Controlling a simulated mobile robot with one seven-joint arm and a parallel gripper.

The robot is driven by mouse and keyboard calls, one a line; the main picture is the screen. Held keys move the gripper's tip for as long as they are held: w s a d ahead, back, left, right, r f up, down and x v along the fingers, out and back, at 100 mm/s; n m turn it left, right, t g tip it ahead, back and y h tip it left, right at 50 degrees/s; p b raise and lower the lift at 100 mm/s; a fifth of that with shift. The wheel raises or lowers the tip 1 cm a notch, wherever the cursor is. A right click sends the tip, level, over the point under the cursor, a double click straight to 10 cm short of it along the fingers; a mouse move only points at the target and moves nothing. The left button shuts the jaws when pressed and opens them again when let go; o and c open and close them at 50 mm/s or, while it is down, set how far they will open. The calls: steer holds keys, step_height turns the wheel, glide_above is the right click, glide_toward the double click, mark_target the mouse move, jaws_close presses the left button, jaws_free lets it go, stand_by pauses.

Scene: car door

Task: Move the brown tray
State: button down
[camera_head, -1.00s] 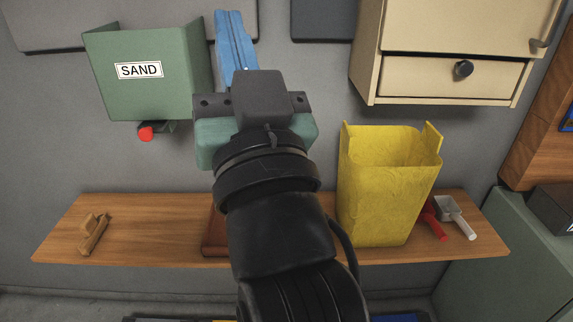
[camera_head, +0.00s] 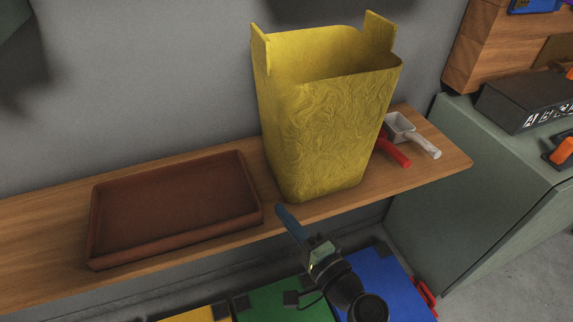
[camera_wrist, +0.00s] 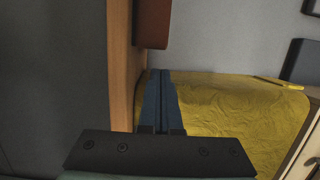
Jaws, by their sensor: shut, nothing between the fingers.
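The brown tray (camera_head: 175,205) is a shallow rectangular tray lying flat on the wooden shelf, left of the yellow bin. Its near side runs close to the shelf's front edge. In the wrist view part of the tray (camera_wrist: 152,24) shows at the top, beyond the fingertips. My gripper (camera_head: 281,209) has blue fingers pressed together with nothing between them. It is at the shelf's front edge, just right of the tray's right end and below the yellow bin, apart from the tray. Its fingers also show in the wrist view (camera_wrist: 161,74).
The tall yellow bin (camera_head: 322,120) stands on the wooden shelf (camera_head: 40,225) close to the tray's right. A red scoop (camera_head: 396,153) and a white scoop (camera_head: 412,133) lie farther right. A green cabinet (camera_head: 440,190) borders the shelf's right end. Coloured boxes (camera_head: 285,302) sit below the shelf.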

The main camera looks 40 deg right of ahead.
mark_target(267, 205)
steer(key=w, duration=0.6)
steer(key=shift+w+d, duration=0.25)
steer(key=shift+w, duration=0.15)
